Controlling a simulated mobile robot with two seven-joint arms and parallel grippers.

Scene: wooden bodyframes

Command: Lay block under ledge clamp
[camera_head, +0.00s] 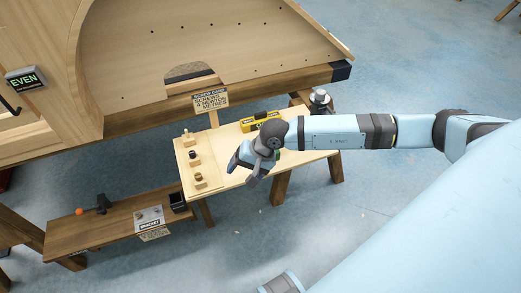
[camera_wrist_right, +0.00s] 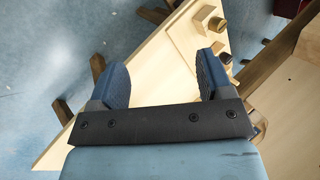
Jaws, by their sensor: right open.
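My right gripper (camera_head: 241,172) is open over the front part of a pale worktable (camera_head: 228,143). In the right wrist view the two blue fingers (camera_wrist_right: 162,60) stand wide apart with nothing between them. Three small wooden pieces stand along the table's left side: a far one (camera_head: 188,139), a middle one with a dark knob (camera_head: 194,157) and a near one (camera_head: 200,181). In the wrist view, wooden pieces with dark knobs (camera_wrist_right: 209,18) stand just beyond the right finger. I cannot tell which is the block or the ledge clamp.
A yellow level (camera_head: 260,121) lies at the table's back, beside a screw card sign (camera_head: 210,101). The large wooden bodyframe (camera_head: 200,40) rises behind. A low brown bench (camera_head: 120,222) at lower left carries a bracket tray (camera_head: 149,217) and a dark box (camera_head: 177,203).

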